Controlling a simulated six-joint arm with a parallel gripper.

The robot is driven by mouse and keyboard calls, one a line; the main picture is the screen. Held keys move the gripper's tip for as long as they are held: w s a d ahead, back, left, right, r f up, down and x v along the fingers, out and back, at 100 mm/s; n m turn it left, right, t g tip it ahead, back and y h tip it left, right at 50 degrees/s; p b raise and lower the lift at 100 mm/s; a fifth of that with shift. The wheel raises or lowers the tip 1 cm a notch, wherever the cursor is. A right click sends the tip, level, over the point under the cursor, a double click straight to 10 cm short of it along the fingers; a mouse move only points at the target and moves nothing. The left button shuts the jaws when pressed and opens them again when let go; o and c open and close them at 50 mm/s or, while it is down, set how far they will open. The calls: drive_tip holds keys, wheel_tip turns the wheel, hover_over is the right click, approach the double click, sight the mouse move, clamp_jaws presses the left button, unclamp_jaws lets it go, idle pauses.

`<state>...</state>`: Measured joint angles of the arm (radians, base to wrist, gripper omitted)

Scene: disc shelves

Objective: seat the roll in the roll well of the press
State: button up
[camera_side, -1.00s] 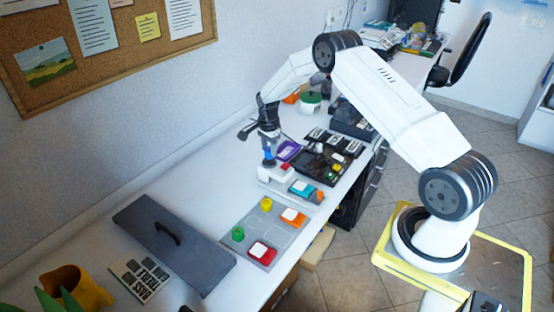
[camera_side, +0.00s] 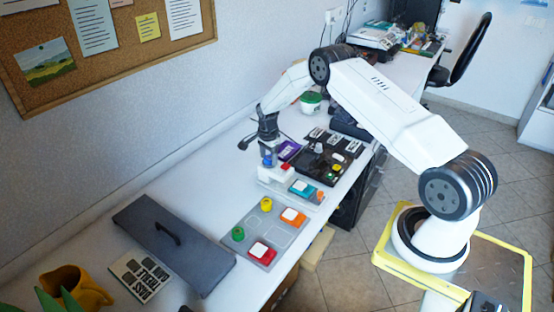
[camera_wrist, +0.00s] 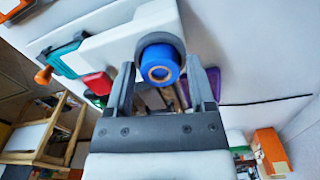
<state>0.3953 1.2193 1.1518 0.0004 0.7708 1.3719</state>
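The blue roll (camera_side: 267,160) with an orange-brown core is between the fingertips of my gripper (camera_side: 268,148). In the wrist view the roll (camera_wrist: 160,58) faces me end-on, with the fingers of my gripper (camera_wrist: 161,75) close on either side, apparently holding it. The white press (camera_side: 272,175) is directly below, with a red button (camera_side: 286,167) on it. In the wrist view a dark grey ring, the roll well (camera_wrist: 178,43), shows around the roll's far end on the white press (camera_wrist: 108,48). Whether the roll is fully down in the well is hidden.
A teal block (camera_side: 302,187) and an orange knob (camera_side: 320,195) are at the press's right. A purple item (camera_side: 289,150) and a black tray (camera_side: 318,168) stand behind. A grey panel (camera_side: 262,232) with coloured pieces and a dark lid (camera_side: 172,245) lie in front.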

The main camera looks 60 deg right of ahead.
sight(268, 159)
drive_tip(key=shift+o, duration=0.4)
drive_tip(key=shift+r, duration=0.1)
wheel_tip(268, 159, up, 12)
idle(0.6)
drive_tip(key=shift+r, duration=0.1)
idle(0.4)
drive_tip(key=s+a+r+n+t, duration=0.1)
drive_tip(key=s+a+r+n, duration=0.2)
drive_tip(key=s+a+n, duration=0.3)
drive_tip(key=s+a+r+n, duration=0.4)
drive_tip(key=a+n, duration=0.1)
drive_tip(key=a, duration=0.3)
drive_tip(key=s+a+n, duration=0.4)
drive_tip(key=s, duration=0.3)
drive_tip(key=s+a+n+t, duration=0.1)
drive_tip(key=s+a+n, duration=0.2)
drive_tip(key=s+n, duration=0.2)
drive_tip(key=shift+s+a+t, duration=0.3)
drive_tip(key=shift+s+a, duration=0.1)
drive_tip(key=shift+s, duration=0.7)
